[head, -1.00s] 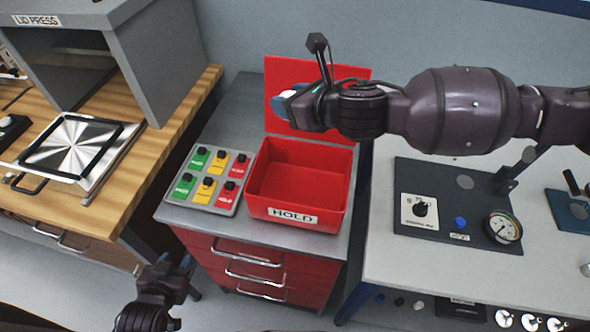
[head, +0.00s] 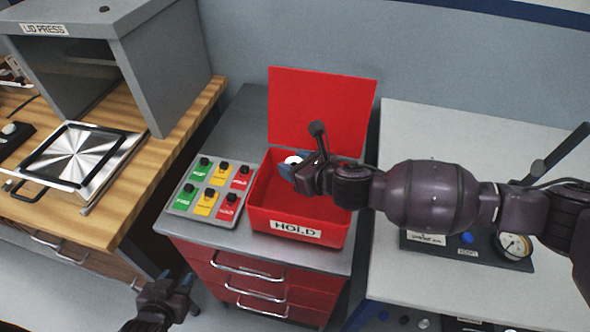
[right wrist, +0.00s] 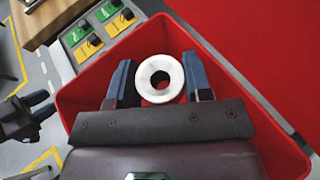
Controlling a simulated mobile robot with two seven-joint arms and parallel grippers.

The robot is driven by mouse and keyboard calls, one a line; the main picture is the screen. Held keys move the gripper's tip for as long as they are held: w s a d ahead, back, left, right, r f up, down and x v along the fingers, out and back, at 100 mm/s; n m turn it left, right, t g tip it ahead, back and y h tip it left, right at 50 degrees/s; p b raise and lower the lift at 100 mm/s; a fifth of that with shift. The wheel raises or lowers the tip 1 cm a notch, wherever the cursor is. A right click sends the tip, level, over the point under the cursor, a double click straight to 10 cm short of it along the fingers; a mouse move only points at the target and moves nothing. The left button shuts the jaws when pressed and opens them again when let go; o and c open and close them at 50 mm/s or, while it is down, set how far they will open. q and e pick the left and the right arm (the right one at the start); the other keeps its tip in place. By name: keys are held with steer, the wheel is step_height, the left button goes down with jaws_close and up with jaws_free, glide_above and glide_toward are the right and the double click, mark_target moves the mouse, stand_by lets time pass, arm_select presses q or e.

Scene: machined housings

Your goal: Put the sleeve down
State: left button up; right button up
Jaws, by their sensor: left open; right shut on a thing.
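The sleeve is a short white ring with a round hole; it shows in the right wrist view (right wrist: 160,62) between the blue fingers, and as a small white piece in the head view (head: 292,160). My right gripper (head: 290,168) is shut on it, over the open red HOLD bin (head: 297,229). In the right wrist view the bin's red walls surround the sleeve and fingers. How far the sleeve is above the bin floor I cannot tell. My left gripper (head: 180,284) is open and empty, low in front of the drawer cabinet.
The bin's red lid (head: 322,110) stands upright behind it. A panel of green, yellow and red switches (head: 212,190) is left of the bin. A lid press (head: 100,50) with a metal plate stands on the wooden bench; a gauge panel (head: 513,246) is on the right table.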

steer(key=shift+f, duration=0.9)
steer(key=shift+f, duration=0.65)
steer(key=o, duration=1.1)
steer(key=shift+r, duration=0.5)
steer(key=shift+s+d+r, duration=0.2)
steer(key=shift+d+r, duration=0.05)
steer(key=v, duration=1.1)
steer(key=shift+p, duration=0.35)
